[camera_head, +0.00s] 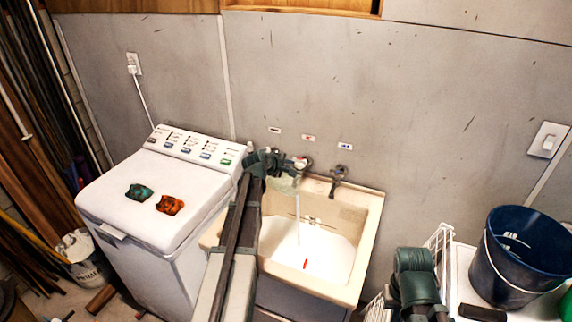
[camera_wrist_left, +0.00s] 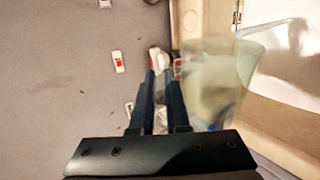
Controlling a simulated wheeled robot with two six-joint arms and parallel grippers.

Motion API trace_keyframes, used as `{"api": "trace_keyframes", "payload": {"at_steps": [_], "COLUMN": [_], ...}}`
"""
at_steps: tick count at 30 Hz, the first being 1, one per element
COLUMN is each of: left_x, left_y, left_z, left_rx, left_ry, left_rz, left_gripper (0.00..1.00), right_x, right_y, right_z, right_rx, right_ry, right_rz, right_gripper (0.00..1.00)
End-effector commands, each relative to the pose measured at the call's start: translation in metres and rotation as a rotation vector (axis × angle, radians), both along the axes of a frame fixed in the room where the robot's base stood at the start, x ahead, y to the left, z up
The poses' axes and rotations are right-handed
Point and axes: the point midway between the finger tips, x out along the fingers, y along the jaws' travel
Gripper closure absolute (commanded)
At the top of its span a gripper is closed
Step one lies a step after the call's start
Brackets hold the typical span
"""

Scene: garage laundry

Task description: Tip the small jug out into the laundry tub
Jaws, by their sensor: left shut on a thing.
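The small jug (camera_head: 283,184) is translucent and pale, held tilted over the laundry tub (camera_head: 372,232). In the left wrist view the jug (camera_wrist_left: 215,80) is to the right of the fingers, blurred. A thin clear stream (camera_head: 298,218) falls from its lip into the tub; it also shows in the left wrist view (camera_wrist_left: 265,28). My left gripper (camera_head: 278,163) is shut on the jug, in front of the taps; its exact hold is hard to see. A small red mark (camera_head: 305,264) shows in the white basin. The fingers of my right gripper are not visible.
A wall tap (camera_head: 339,178) stands at the tub's back edge. A white washing machine (camera_head: 120,205) with a green and an orange cloth on top is to the left. A dark blue bucket (camera_head: 490,275) stands on a white surface at right.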

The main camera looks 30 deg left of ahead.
Motion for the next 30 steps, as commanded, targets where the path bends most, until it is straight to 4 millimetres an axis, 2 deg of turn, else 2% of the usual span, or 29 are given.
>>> {"api": "trace_keyframes", "payload": {"at_steps": [16,30], "left_x": [-0.002,-0.002], "left_y": [-0.03,-0.035], "left_z": [0.0,0.001], "left_rx": [0.255,0.313], "left_ry": [-0.014,-0.017], "left_rz": [-0.001,0.001], "left_gripper": [1.0,1.0], "right_x": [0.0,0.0], "right_y": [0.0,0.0], "right_z": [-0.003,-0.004], "right_rx": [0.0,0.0], "right_ry": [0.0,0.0], "right_rz": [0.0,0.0], "right_gripper": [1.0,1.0]}}
